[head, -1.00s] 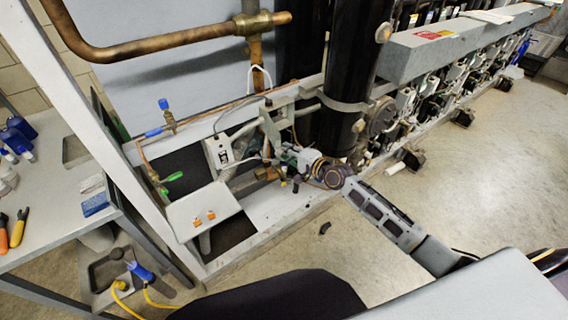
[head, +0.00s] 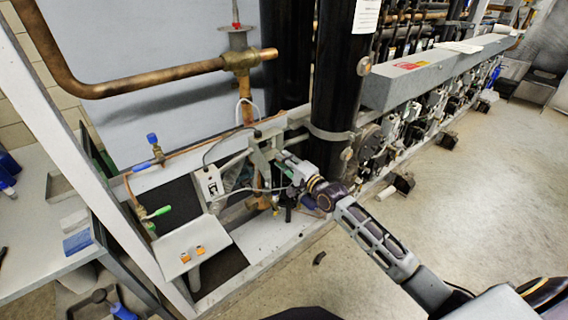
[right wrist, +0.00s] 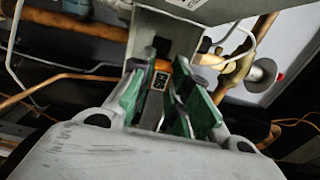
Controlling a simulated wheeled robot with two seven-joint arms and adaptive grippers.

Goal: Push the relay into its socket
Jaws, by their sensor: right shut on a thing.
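My right gripper (head: 277,168) reaches low into the rack frame, to the right of a white box (head: 209,184). In the right wrist view its green-padded fingers (right wrist: 165,95) are closed on a small orange and black block, which looks like the relay (right wrist: 158,78). The relay's far end points at a grey housing (right wrist: 150,28) with a dark opening. I cannot tell whether the relay touches it. The socket cannot be made out. My left gripper is not in view.
Copper pipes (head: 150,78) and a black cylinder (head: 338,80) stand close around the arm. A grey tilted panel with two orange parts (head: 190,238) is at lower left. A bench (head: 40,235) stands at the left.

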